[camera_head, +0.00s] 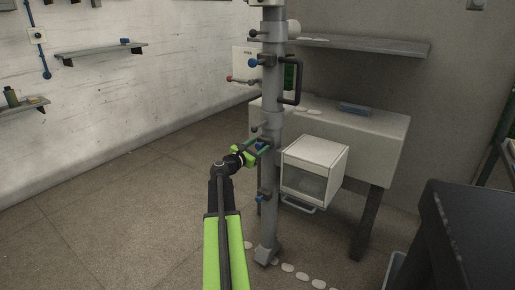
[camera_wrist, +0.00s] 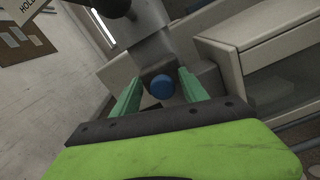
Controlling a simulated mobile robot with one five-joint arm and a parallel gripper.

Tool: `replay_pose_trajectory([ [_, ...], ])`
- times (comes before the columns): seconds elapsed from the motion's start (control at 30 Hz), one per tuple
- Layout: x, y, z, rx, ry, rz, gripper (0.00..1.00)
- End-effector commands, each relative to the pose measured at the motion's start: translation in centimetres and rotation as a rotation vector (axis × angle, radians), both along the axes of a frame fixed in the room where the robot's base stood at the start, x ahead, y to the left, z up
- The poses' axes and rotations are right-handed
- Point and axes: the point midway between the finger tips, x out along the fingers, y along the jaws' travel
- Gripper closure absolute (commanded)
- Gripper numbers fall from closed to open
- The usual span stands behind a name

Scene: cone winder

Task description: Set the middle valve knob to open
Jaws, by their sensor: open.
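A grey upright column (camera_head: 269,180) carries several knobs and levers. My gripper (camera_head: 259,147) is at about mid-height on the column, reaching it from the left. In the wrist view its two green fingers are apart, with a blue round knob (camera_wrist: 162,87) between their tips. I take this to be the middle valve knob; the gripper largely hides it in the head view. No finger contact with the knob can be made out. Another blue knob (camera_head: 254,62) is higher on the column, and one more (camera_head: 260,199) is lower. The middle knob's setting cannot be read.
A white box with a clear front (camera_head: 314,170) is just right of the column. A black handle (camera_head: 299,82) sticks out above the gripper. A table (camera_head: 385,135) stands behind, and a dark surface (camera_head: 480,215) is at the right. The floor at the left is clear.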

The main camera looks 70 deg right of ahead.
Motion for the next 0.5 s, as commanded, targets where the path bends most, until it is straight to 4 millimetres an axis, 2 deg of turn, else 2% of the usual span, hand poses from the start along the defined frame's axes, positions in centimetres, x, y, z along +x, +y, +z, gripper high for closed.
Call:
replay_pose_trajectory([
  [0.23, -0.09, -0.11, -0.01, 0.000, 0.000, -0.001, 0.48],
  [0.5, -0.09, -0.11, 0.00, 0.000, 0.000, 0.000, 0.82],
])
